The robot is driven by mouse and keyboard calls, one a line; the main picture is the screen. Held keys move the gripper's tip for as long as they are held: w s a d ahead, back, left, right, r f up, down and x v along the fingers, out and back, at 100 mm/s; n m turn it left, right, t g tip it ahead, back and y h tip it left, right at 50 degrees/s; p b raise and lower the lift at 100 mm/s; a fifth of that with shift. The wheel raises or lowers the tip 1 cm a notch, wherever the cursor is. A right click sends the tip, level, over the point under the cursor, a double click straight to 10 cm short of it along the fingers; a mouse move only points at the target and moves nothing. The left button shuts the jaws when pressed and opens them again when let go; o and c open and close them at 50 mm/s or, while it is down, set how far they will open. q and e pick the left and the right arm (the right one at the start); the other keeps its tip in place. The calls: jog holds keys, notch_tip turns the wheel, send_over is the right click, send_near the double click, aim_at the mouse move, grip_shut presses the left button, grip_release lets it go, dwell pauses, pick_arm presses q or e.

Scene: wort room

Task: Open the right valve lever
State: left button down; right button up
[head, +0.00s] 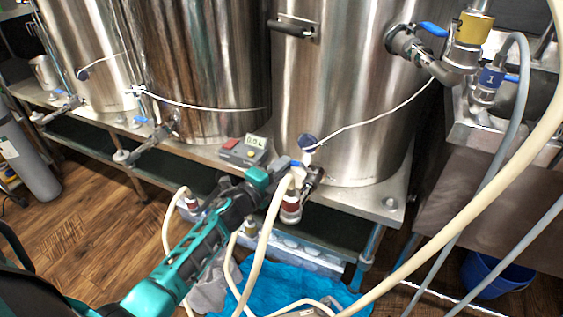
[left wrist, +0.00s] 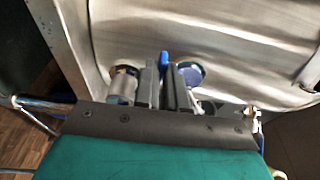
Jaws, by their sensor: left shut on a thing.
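The right kettle (head: 325,90) is a large steel vessel with a valve low on its front, above a red-banded hose coupling (head: 291,208). The valve's blue lever (head: 297,163) shows just past my left gripper (head: 284,167). In the left wrist view the blue lever (left wrist: 164,58) stands between the two dark fingers of my left gripper (left wrist: 168,75), which are shut on it. Much of the lever and valve body is hidden by the fingers. My right gripper is not in view.
A small box with a display (head: 245,150) sits on the steel bench left of the valve. Pale hoses (head: 262,245) hang close to my arm. Another blue-handled valve (head: 433,29) is at the upper right. A blue cloth (head: 285,285) lies below.

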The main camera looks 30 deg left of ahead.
pick_arm(q)
jog(key=shift+s+d+n+y, duration=0.15)
jog(key=shift+n+y, duration=0.15)
jog(key=shift+y, duration=0.2)
jog(key=shift+s+d+n+y, duration=0.15)
jog(key=shift+n+y, duration=0.15)
jog(key=shift+y, duration=0.2)
jog(key=c, duration=1.2)
grip_release()
jog(key=shift+a, duration=0.1)
jog(key=shift+s, duration=0.15)
jog(key=s+p, duration=0.2)
jog(key=s, duration=1)
jog(key=shift+s+a, duration=0.3)
jog(key=shift+a, duration=0.15)
